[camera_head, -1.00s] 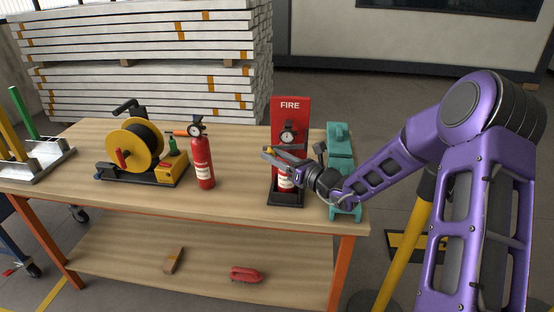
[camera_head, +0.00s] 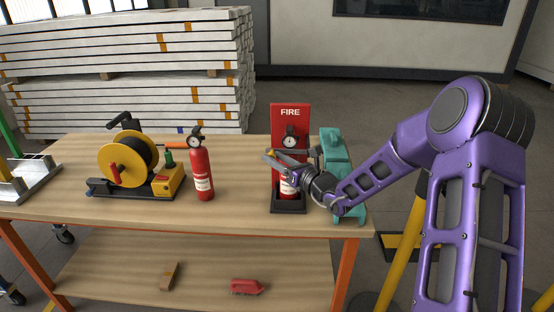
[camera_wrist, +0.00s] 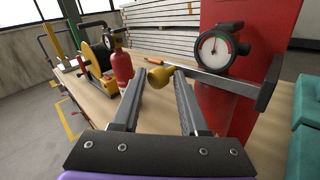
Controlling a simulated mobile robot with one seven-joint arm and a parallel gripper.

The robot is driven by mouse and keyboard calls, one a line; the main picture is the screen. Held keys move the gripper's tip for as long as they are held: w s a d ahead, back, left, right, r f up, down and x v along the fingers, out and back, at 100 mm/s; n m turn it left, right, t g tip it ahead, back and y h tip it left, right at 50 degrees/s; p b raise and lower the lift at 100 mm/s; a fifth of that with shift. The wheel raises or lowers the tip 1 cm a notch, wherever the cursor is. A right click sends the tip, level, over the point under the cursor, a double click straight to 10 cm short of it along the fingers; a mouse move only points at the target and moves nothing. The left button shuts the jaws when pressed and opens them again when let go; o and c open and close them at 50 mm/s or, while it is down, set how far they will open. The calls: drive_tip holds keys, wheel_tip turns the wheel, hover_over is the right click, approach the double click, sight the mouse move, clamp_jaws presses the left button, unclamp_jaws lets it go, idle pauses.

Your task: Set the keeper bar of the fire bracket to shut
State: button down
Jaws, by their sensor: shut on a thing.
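The fire bracket is a red FIRE panel (camera_head: 290,123) on a black base at the right of the bench. A red extinguisher with a round gauge (camera_head: 290,142) stands in it. The grey keeper bar (camera_wrist: 215,82) runs from a dark post (camera_wrist: 269,83) at the right, past the front below the gauge, to a yellow knob (camera_wrist: 159,77). My gripper (camera_wrist: 160,80) is shut on this knob, one finger on each side. In the head view my gripper (camera_head: 268,158) is in front of the bracket and partly hides it. Whether the bar's free end meets a catch cannot be told.
A second extinguisher (camera_head: 202,172) stands free left of the bracket. A yellow hose reel (camera_head: 128,165) is further left. A teal object (camera_head: 336,160) stands close right of the bracket, behind my arm. The bench front is clear.

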drive_tip(key=shift+w+a+r, duration=0.1)
drive_tip(key=shift+a+r, duration=0.3)
drive_tip(key=shift+a, duration=0.3)
drive_tip(key=c, duration=0.6)
unclamp_jaws()
drive_tip(key=shift+r, duration=0.1)
idle(0.4)
drive_tip(key=f+v, duration=0.1)
drive_tip(key=v, duration=1.7)
drive_tip(key=shift+d+p, duration=0.3)
drive_tip(key=shift+d, duration=0.15)
